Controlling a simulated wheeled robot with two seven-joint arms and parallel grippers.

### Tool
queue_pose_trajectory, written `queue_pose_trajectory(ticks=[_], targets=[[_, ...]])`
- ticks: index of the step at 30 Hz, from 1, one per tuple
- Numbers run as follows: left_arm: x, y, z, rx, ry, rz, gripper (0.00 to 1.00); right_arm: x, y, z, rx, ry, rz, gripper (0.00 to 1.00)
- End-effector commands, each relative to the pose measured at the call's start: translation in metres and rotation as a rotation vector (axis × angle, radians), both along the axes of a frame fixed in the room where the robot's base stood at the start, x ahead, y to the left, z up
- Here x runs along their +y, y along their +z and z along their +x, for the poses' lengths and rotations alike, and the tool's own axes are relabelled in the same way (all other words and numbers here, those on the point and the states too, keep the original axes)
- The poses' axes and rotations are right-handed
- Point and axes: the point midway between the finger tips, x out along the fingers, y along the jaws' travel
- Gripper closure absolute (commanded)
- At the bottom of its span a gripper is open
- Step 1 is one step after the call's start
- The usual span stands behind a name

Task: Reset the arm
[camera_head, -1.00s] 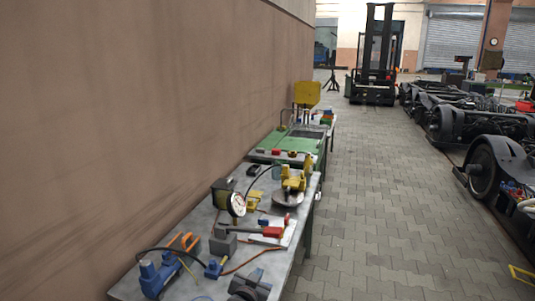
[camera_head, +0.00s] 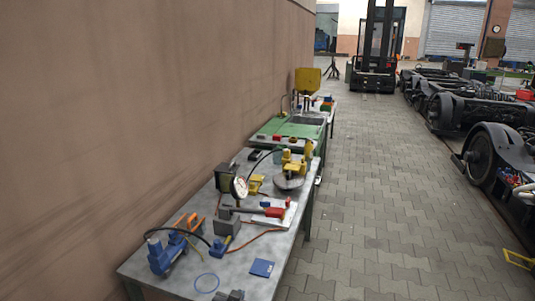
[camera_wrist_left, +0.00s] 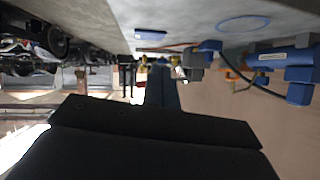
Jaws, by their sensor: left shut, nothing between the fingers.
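The tip of my left gripper (camera_head: 230,296) shows as a small dark grey shape at the bottom edge of the head view, in front of the workbench (camera_head: 135,272), between a blue ring and a blue card. Most of the arm is out of view. In the left wrist view, which appears upside down, a dark housing fills the lower part and the closed grey-blue fingers (camera_wrist_left: 162,90) project from it, with nothing seen between them. My right gripper is not in view.
The bench holds a blue pump (camera_head: 167,254), a blue ring (camera_head: 207,283), a blue card (camera_head: 262,268), a gauge (camera_head: 240,187) and a yellow tool (camera_head: 297,160). A wall runs along the left. The paved aisle (camera_head: 370,200) is open; bogies (camera_head: 490,155) stand right.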

Motion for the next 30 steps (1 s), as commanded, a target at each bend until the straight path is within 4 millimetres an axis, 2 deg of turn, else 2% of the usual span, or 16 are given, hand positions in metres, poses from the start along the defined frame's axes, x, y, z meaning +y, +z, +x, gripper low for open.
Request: queue_pose_trajectory(ticks=[3,9,15,18,24,30], targets=[[0.020,-0.023,-0.040,0.108,0.036,-0.003,1.00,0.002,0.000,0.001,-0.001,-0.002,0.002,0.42],[0.055,-0.054,-0.114,0.296,0.088,0.006,1.00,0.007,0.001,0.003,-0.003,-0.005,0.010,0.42],[0.087,-0.076,-0.192,0.481,0.124,0.017,1.00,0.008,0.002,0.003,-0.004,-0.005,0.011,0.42],[0.098,-0.081,-0.222,0.550,0.136,0.022,1.00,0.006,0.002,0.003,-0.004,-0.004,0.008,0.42],[0.113,-0.085,-0.263,0.646,0.146,0.029,1.00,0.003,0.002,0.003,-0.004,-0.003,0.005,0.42],[0.123,-0.087,-0.294,0.713,0.152,0.034,1.00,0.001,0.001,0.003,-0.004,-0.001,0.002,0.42]])
